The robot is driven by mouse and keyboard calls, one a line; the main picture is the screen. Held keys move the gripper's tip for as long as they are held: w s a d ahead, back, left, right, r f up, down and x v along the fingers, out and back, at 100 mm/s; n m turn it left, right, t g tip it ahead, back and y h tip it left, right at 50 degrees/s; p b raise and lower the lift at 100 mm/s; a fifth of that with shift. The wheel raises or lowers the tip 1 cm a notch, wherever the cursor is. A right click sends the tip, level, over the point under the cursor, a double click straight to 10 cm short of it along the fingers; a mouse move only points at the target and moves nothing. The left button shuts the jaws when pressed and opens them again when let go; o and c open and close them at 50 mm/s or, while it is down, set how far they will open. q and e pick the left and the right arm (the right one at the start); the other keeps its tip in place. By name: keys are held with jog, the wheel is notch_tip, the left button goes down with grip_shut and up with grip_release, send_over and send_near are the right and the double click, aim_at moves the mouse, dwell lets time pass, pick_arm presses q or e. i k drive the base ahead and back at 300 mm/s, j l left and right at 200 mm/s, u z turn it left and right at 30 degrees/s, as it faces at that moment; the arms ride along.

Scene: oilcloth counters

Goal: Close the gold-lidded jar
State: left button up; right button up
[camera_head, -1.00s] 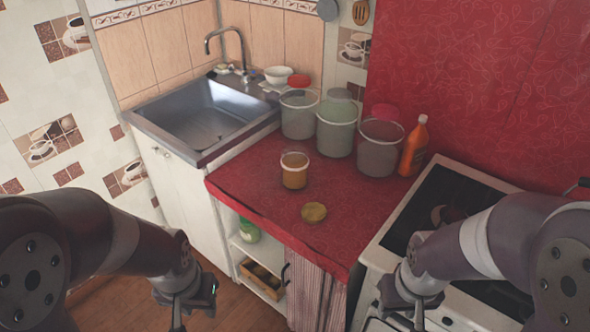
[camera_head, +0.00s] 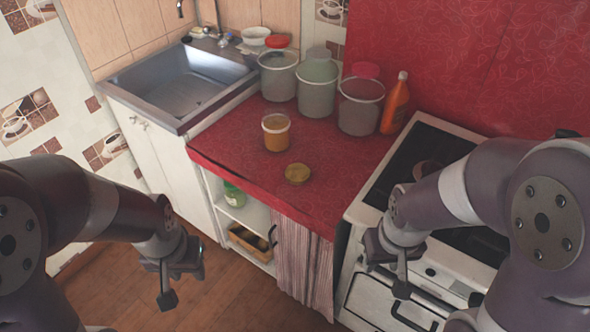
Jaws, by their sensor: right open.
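A small clear jar with amber contents (camera_head: 276,136) stands upright and uncovered on the red counter. The round gold lid (camera_head: 297,174) lies flat on the counter, apart from the jar and nearer to me. My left gripper (camera_head: 172,278) hangs over the floor, left of the counter and well away from the jar; its jaw opening cannot be made out. My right gripper (camera_head: 388,272) is open in front of the stove, to the right of the lid and below it in the picture. It touches neither the jar nor the lid.
A sink (camera_head: 180,83) is left of the red counter (camera_head: 232,150), and a stove (camera_head: 440,150) is right. The counter around the lid is clear.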

aim_at(275, 124)
jog(key=i+j, duration=0.35)
jog(key=i+j+z, duration=0.15)
jog(key=i+j, duration=0.15)
jog(key=j, duration=0.25)
jog(key=i+j, duration=0.35)
jog(key=j, duration=0.15)
jog(key=z, duration=0.05)
